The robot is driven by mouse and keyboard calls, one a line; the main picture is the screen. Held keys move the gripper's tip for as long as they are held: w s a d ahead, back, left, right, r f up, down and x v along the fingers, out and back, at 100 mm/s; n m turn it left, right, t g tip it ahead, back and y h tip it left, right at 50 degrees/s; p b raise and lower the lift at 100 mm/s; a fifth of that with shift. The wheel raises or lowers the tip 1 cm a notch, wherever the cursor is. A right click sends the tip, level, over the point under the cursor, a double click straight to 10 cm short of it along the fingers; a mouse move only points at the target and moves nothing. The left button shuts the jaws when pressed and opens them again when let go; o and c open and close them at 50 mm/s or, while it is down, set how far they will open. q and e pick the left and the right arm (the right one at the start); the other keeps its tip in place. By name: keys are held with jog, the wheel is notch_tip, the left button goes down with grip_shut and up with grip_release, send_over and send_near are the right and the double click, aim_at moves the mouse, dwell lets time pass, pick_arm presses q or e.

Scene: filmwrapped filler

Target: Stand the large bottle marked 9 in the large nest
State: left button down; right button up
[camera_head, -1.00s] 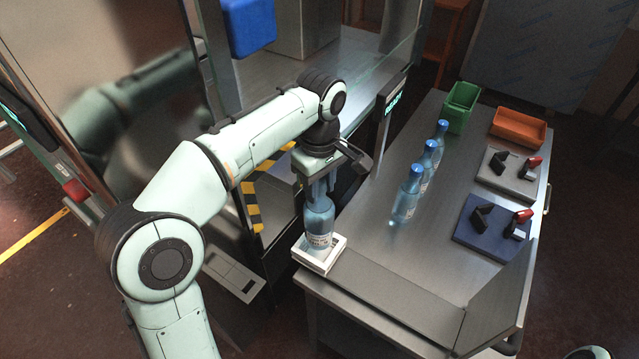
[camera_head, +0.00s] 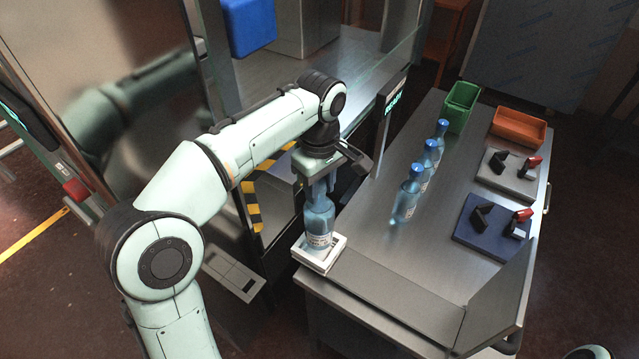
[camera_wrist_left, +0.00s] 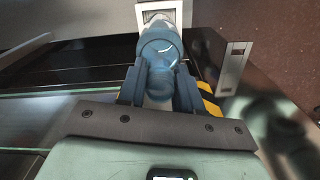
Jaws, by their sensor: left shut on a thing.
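A large blue bottle (camera_head: 318,226) with a white label stands upright at the white square holder (camera_head: 334,258) on the near left corner of the table. The number on its label is too small to read. My left gripper (camera_head: 320,188) comes down from above and is shut on the bottle's neck. In the left wrist view the two fingers (camera_wrist_left: 159,88) grip the bottle (camera_wrist_left: 160,48), with the white holder (camera_wrist_left: 160,14) beyond it. I cannot tell whether the bottle's base rests fully inside the holder. My right gripper is not in view.
Several blue-capped bottles (camera_head: 407,195) stand in a row on the steel table (camera_head: 370,262). A green bin (camera_head: 461,105) and an orange bin (camera_head: 518,126) are at the back. A grey fixture (camera_head: 508,172) and a blue fixture (camera_head: 493,228) lie right. A glass-walled machine stands left.

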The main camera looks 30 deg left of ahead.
pick_arm(q)
jog(key=shift+f+b, duration=0.85)
jog(key=shift+f, duration=1.05)
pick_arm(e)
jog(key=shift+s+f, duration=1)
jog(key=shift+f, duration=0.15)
pick_arm(q)
jog(key=c, duration=0.7)
grip_release()
jog(key=shift+r, duration=0.1)
notch_tip(320, 180, up, 13)
jog(key=p, duration=0.3)
jog(key=shift+w+r+p, duration=0.1)
jog(key=shift+r+p, duration=0.05)
jog(key=shift+p, duration=0.25)
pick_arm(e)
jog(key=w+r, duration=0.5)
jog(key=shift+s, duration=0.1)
